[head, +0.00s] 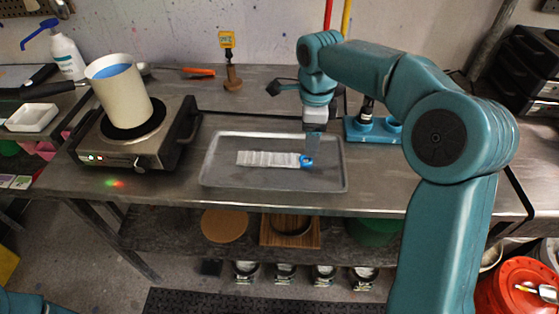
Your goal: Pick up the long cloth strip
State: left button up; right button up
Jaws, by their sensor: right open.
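The long cloth strip (268,159) lies flat in the grey metal tray (215,184), running left to right. It is whitish with crosswise bands, and its right end is blue. My right gripper (312,143) points down over the right part of the tray, close to the blue end. It is open. I cannot tell whether its fingertips touch the strip. My left gripper is out of view; only a bit of my left arm shows at the bottom left corner.
A hot plate (118,150) with a cream pot (123,97) stands left of the tray. A blue-based stand (374,130) is right of my gripper. A bottle (67,55) and an orange-handled tool (198,71) are farther back. Bench space in front of the tray is narrow.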

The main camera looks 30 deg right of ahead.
aim_at(308, 159)
jog(key=f, duration=0.5)
jog(key=shift+s+a+f, duration=0.1)
jog(key=shift+s+a, duration=0.1)
jog(key=shift+f, duration=0.4)
jog(key=c, duration=1)
